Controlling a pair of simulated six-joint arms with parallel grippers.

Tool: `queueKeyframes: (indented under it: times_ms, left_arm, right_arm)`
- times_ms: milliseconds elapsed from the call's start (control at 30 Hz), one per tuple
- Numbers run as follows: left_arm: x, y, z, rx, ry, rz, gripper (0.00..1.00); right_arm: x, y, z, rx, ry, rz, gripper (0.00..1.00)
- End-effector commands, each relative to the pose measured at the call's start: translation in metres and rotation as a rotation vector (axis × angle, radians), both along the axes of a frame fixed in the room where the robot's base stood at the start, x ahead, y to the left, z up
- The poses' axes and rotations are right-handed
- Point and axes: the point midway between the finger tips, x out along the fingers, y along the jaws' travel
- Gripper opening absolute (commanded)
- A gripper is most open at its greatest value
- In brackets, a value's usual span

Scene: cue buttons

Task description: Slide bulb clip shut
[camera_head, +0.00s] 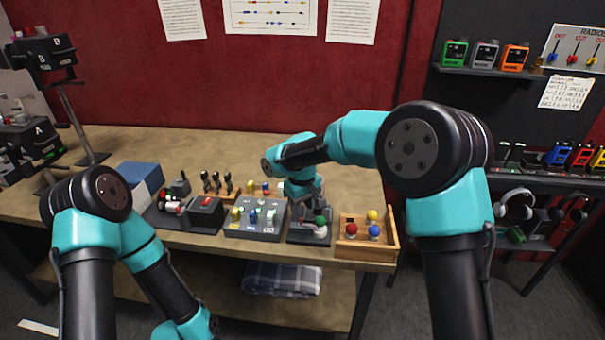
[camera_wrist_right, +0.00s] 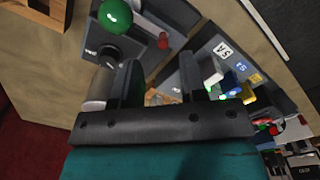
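A small dark grey box (camera_head: 308,238) with a green bulb (camera_head: 320,221) stands near the front edge of the table, and my right gripper (camera_head: 304,199) is over its back part. In the right wrist view the green bulb (camera_wrist_right: 115,15) is at the top, beside a black round part (camera_wrist_right: 98,50) and a small red part (camera_wrist_right: 163,41). My right gripper (camera_wrist_right: 160,75) shows two dark fingers spread apart, with nothing visible held between them. I cannot make out the bulb clip for certain.
A button panel (camera_head: 252,229) with yellow, blue, green and white parts stands left of the box. A wooden tray (camera_head: 368,253) with red, yellow and blue balls stands right. A dark switch unit (camera_head: 200,216) is further left. The back of the table is clear.

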Motion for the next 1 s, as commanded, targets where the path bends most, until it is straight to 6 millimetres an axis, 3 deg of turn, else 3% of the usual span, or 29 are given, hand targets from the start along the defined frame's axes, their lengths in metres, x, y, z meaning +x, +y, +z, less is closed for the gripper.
queueKeyframes:
  times_ms: [400,600,1000]
  left_arm:
    - [0.000,0.000,0.000,0.000,0.000,0.000,0.44]
    - [0.000,0.000,0.000,0.000,0.000,0.000,0.44]
    - [0.000,0.000,0.000,0.000,0.000,0.000,0.44]
  right_arm:
    - [0.000,0.000,0.082,0.002,-0.002,0.000,0.39]
    - [0.000,0.000,0.111,0.001,-0.001,-0.001,0.39]
    - [0.000,-0.001,0.121,-0.001,0.001,0.000,0.39]
